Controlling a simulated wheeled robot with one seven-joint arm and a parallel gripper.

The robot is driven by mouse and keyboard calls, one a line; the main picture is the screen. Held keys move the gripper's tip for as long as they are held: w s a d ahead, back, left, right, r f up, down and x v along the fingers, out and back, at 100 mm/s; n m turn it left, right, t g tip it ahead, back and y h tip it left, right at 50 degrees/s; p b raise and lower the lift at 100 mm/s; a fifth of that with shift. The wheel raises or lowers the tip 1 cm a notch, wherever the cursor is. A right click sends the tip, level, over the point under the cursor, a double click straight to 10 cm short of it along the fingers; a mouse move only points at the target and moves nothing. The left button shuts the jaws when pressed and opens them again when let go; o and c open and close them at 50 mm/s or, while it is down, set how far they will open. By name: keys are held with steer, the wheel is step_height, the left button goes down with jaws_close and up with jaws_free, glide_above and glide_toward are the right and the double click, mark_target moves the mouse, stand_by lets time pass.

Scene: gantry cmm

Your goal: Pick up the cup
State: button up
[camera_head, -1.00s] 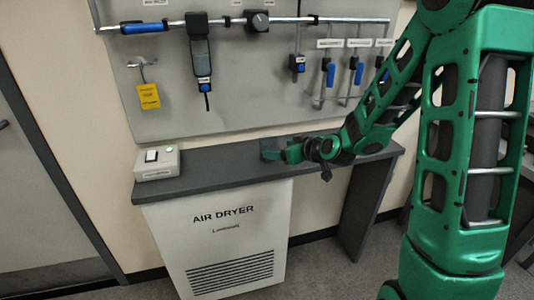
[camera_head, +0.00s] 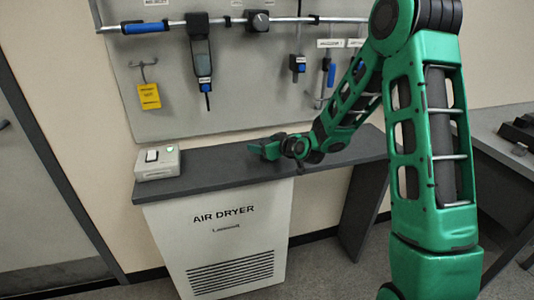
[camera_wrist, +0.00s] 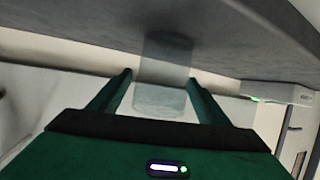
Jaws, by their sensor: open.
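A clear, pale grey cup (camera_wrist: 165,60) shows in the wrist view, where the picture looks upside down. It stands on the dark grey shelf (camera_wrist: 90,25). My gripper (camera_wrist: 160,78) is open, with one green finger on each side of the cup. Part of the cup lies between the fingertips, and gaps show on both sides. In the head view my gripper (camera_head: 262,149) is low over the shelf top (camera_head: 215,172). I cannot make out the cup there.
A white switch box (camera_head: 157,163) stands on the shelf's left end. A grey tool board (camera_head: 225,95) with hanging tools and a yellow tag (camera_head: 149,96) is behind. A white air dryer cabinet (camera_head: 222,240) is under the shelf. The shelf between box and gripper is clear.

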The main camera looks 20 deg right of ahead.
steer(key=shift+x, duration=0.85)
steer(key=shift+c, duration=0.3)
steer(key=c, duration=1)
steer(key=shift+r, duration=0.1)
steer(key=shift+c, duration=0.2)
